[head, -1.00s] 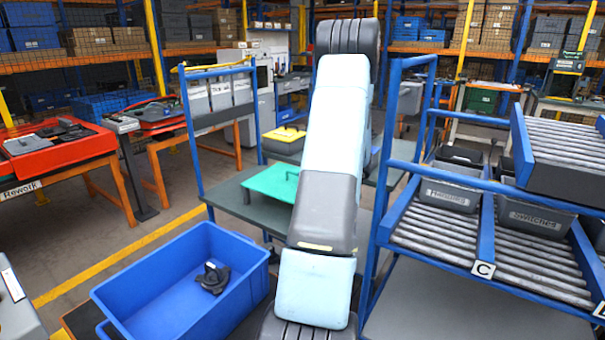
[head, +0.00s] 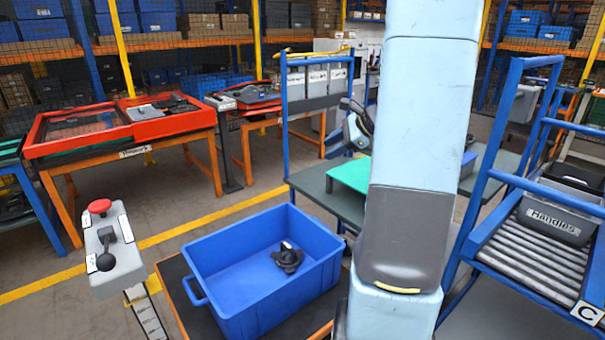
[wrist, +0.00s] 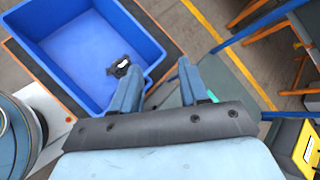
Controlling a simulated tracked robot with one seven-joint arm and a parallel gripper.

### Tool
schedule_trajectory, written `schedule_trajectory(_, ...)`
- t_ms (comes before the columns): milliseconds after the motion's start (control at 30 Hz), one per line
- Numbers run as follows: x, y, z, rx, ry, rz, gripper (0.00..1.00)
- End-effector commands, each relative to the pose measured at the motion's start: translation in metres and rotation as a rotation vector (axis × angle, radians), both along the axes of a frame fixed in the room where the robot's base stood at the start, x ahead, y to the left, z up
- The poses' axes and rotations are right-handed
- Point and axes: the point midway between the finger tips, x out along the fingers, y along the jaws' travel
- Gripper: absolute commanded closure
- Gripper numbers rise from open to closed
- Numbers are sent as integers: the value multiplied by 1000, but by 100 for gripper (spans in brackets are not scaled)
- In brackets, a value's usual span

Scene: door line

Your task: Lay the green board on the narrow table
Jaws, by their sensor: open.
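The green board (head: 350,174) lies flat on a grey table (head: 313,187) with blue posts, left of my arm in the head view. My arm hides its right part. In the wrist view only a green sliver of the board (wrist: 212,96) shows beside my right finger. Part of my wrist shows past my arm in the head view, above the board. I cannot tell which table is the narrow one.
A blue bin (head: 215,268) with a dark part (head: 287,257) inside stands at the front. A control post with a red button (head: 100,206) is left of it. A blue roller rack (head: 500,190) stands close on the right. Red-topped tables (head: 70,150) stand at the back left.

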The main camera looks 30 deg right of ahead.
Motion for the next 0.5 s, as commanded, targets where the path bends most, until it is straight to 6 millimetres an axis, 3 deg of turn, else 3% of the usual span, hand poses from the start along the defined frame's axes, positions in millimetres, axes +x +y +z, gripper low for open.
schedule_trajectory(33, -5, 21, 9, -46, -7, 60, 56)
schedule_trajectory(200, -26, 75, 29, -203, -24, 254, 56)
schedule_trajectory(500, -78, 153, 54, -484, -76, 586, 56)
